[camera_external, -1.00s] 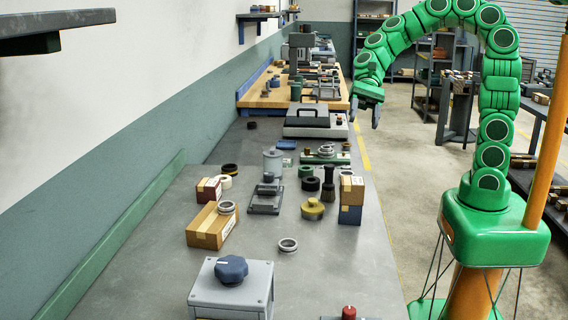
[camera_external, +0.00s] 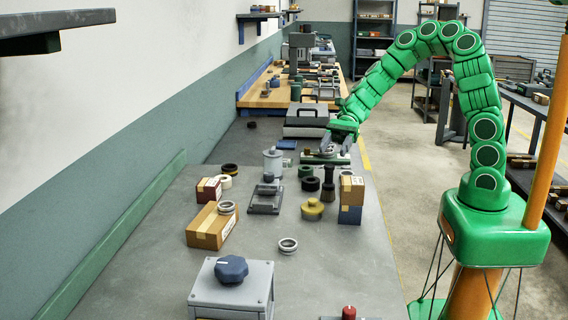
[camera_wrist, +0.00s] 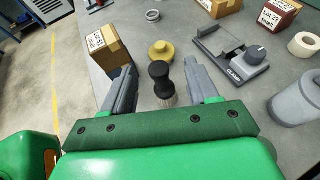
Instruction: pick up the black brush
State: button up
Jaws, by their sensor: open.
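The black brush (camera_external: 328,184) stands upright on the grey bench in the external view, with a dark rounded handle on top. In the wrist view the brush (camera_wrist: 161,76) shows its black knob and handle, with pale bristles below, between my two fingers. My gripper (camera_external: 333,146) is above the bench, higher up in the picture than the brush. In the wrist view my gripper (camera_wrist: 160,66) is open, with one finger on each side of the brush and nothing held. The exact gap between fingers and brush cannot be told.
Close to the brush are a yellow knobbed part (camera_external: 312,210), stacked boxes (camera_external: 351,200), a black ring (camera_external: 310,184) and a grey cylinder (camera_external: 272,163). A grey clamp fixture (camera_wrist: 232,50) lies beyond the brush.

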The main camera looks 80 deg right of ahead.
send_near(327, 178)
jog(key=w+a, duration=0.2)
jog(key=shift+w+a+f, duration=0.1)
jog(key=shift+a+f, duration=0.3)
jog(key=shift+a, duration=0.25)
jog(key=shift+w+a+f, duration=0.15)
jog(key=shift+a+f, duration=0.3)
jog(key=shift+a, duration=0.2)
jog(key=a, duration=0.1)
jog(key=a+f, duration=0.1)
jog(key=shift+w+a+f, duration=0.15)
jog(key=shift+a+f, duration=0.15)
jog(key=shift+x, duration=1.05)
jog(key=shift+c, duration=0.2)
jog(key=c, duration=1)
